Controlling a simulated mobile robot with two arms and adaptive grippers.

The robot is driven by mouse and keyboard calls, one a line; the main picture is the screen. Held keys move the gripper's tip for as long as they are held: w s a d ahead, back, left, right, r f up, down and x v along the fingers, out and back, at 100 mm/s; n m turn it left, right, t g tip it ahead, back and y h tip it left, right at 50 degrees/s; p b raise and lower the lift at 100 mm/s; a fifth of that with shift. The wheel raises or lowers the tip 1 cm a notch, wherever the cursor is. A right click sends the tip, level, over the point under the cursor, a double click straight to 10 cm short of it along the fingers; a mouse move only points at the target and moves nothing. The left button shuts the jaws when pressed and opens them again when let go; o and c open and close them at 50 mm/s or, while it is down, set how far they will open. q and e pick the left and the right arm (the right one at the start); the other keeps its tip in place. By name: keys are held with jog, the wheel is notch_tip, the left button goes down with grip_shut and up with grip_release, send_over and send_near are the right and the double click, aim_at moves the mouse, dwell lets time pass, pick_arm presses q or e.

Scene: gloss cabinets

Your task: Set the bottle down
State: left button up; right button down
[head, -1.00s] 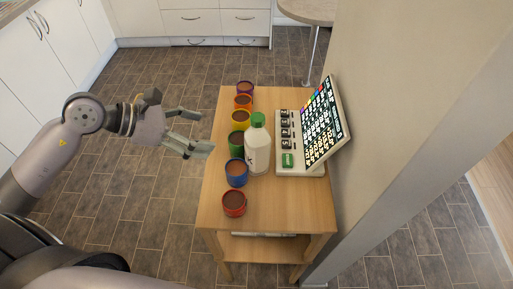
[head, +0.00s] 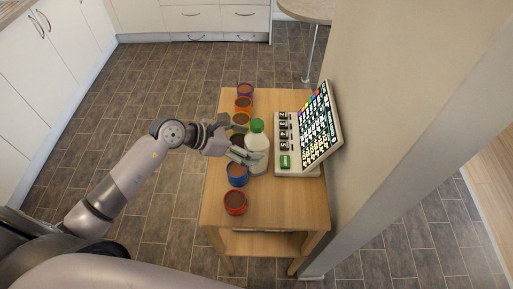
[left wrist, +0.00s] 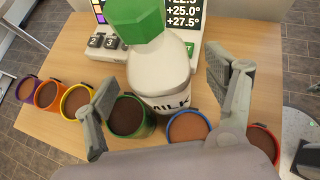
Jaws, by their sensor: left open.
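A white milk bottle with a green cap (head: 257,139) stands upright on the wooden table (head: 284,206), just left of the keypad device. It also shows in the left wrist view (left wrist: 160,68), with its cap and part of the word MILK visible. My left gripper (head: 249,155) is open at the bottle's near left side, over the row of cups. In the left wrist view its two fingers (left wrist: 165,88) are spread wide, with the bottle between and beyond them. Whether a finger touches the bottle I cannot tell. My right gripper is not in view.
Several coloured cups with brown contents line the table's left side, including a red one (head: 235,203) and a blue one (head: 237,174). A device with keys and a tilted screen (head: 315,130) stands at right, near the wall. The table's front right is clear.

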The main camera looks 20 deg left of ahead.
pick_arm(q)
jog(key=x, duration=0.3)
jog(key=shift+w+p, duration=0.1)
jog(key=shift+p, duration=0.25)
jog(key=shift+c, duration=0.3)
jog(key=shift+c, duration=0.6)
jog(key=c, duration=1.6)
jog(key=shift+r, duration=0.1)
